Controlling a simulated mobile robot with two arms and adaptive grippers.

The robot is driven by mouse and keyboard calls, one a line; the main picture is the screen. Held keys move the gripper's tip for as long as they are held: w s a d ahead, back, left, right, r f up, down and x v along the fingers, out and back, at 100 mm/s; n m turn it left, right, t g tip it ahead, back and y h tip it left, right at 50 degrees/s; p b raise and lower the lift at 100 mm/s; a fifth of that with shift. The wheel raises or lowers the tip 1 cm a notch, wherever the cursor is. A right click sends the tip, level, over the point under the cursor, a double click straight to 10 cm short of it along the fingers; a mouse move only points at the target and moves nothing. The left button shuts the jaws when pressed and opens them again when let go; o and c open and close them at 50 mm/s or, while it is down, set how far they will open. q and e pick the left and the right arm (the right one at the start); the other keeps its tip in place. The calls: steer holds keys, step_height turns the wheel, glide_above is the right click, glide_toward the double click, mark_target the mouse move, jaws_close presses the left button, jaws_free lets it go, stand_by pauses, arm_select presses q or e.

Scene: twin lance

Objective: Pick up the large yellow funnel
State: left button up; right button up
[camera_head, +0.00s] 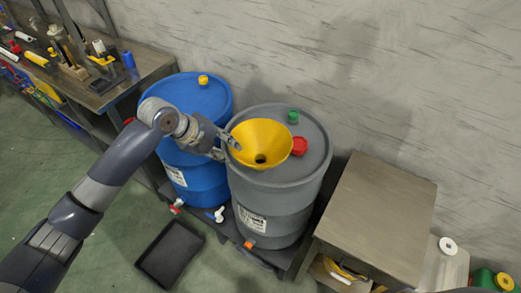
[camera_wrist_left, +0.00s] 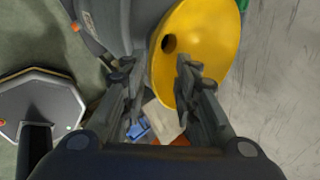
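The large yellow funnel (camera_head: 262,136) sits wide mouth up on top of the grey barrel (camera_head: 280,205). My left gripper (camera_head: 229,148) is at the funnel's left rim. In the left wrist view my left gripper (camera_wrist_left: 155,72) is open. One finger overlaps the inside of the funnel (camera_wrist_left: 205,40) and the other is outside it, so the rim lies between the fingers in that view. I cannot tell whether either finger touches it. My right gripper is not in view.
A blue barrel (camera_head: 190,98) stands left of the grey one. A red cap (camera_head: 299,146) and a green cap (camera_head: 293,117) are close to the funnel. A metal-topped table (camera_head: 380,215) stands right, a tool bench (camera_head: 120,82) left. A black tray (camera_head: 170,253) lies on the floor.

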mark_target(234, 152)
arm_select(q)
steer(key=p+x, duration=0.2)
steer(key=x, duration=0.3)
steer(key=shift+a+p, duration=0.25)
steer(key=shift+p, duration=0.05)
steer(key=shift+w+d+f, duration=0.2)
steer(key=shift+f, duration=0.3)
steer(key=shift+c, duration=0.6)
jaws_close()
